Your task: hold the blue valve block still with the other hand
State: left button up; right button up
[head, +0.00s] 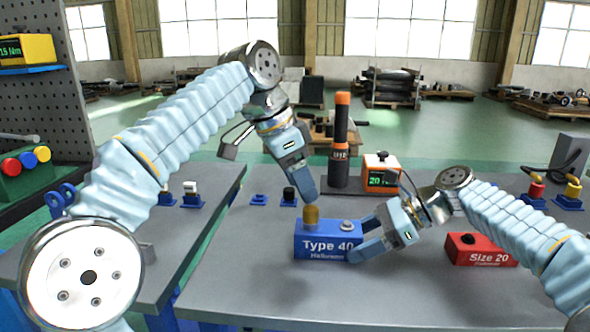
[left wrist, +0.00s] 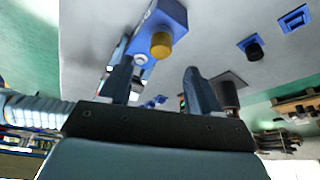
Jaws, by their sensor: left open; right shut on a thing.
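The blue valve block (head: 315,245), marked "Type 40", stands on the grey table in the head view. A brass-coloured cap (head: 311,214) rises from its top left, and a small metal fitting (head: 347,226) sits at its top right. My right gripper (head: 364,236) is shut on the block's right end. My left gripper (head: 307,198) points down just above the brass cap. In the left wrist view its two fingers (left wrist: 160,85) are apart with nothing between them. The block (left wrist: 172,14) and cap (left wrist: 160,45) show beyond the fingertips.
A red "Size 20" block (head: 481,250) lies to the right. A black and orange tool (head: 340,145) stands behind the blue block, beside an orange display box (head: 381,175). A black cap (head: 289,193) sits on a small blue stand. The front table area is clear.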

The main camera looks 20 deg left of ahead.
jog(key=shift+f, duration=0.1)
jog(key=o, duration=1.3)
pick_arm(q)
jog(key=v, duration=0.6)
pick_arm(e)
jog(key=shift+o, duration=0.2)
jog(key=shift+d, duration=0.1)
jog(key=v, duration=1.1)
jog(key=shift+w+d+r, duration=0.1)
jog(key=shift+w+r, duration=0.05)
jog(key=shift+r, duration=0.1)
jog(key=shift+d+r, duration=0.15)
jog(key=shift+d, duration=0.05)
pick_arm(q)
jog(key=shift+s, duration=0.1)
